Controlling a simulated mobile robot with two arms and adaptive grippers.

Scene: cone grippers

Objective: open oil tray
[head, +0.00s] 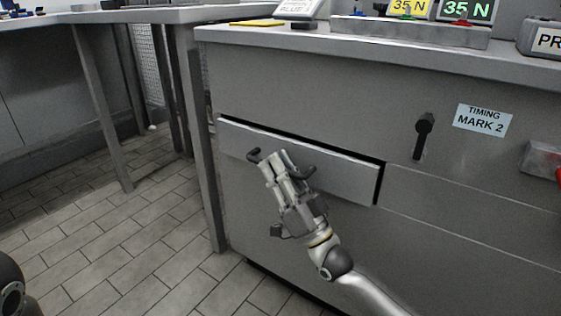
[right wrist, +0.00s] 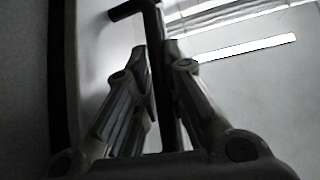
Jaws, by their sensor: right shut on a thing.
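The oil tray (head: 347,181) is a grey drawer in the front of the grey cabinet. It stands partly open, with a dark gap along its top and right edge. Its black bar handle (head: 307,168) is partly hidden by my right gripper (head: 278,163). The right gripper is shut on the handle. In the right wrist view, the handle (right wrist: 154,22) runs down between the two fingers (right wrist: 163,85). The inside of the tray cannot be seen. My left gripper is not in view.
A black lever (head: 423,136) and a "TIMING MARK 2" label (head: 482,120) are on the cabinet front, right of the tray. A red-and-grey fixture (head: 543,161) sits farther right. The tiled floor (head: 150,230) to the left is clear. Table legs (head: 200,150) stand left of the cabinet.

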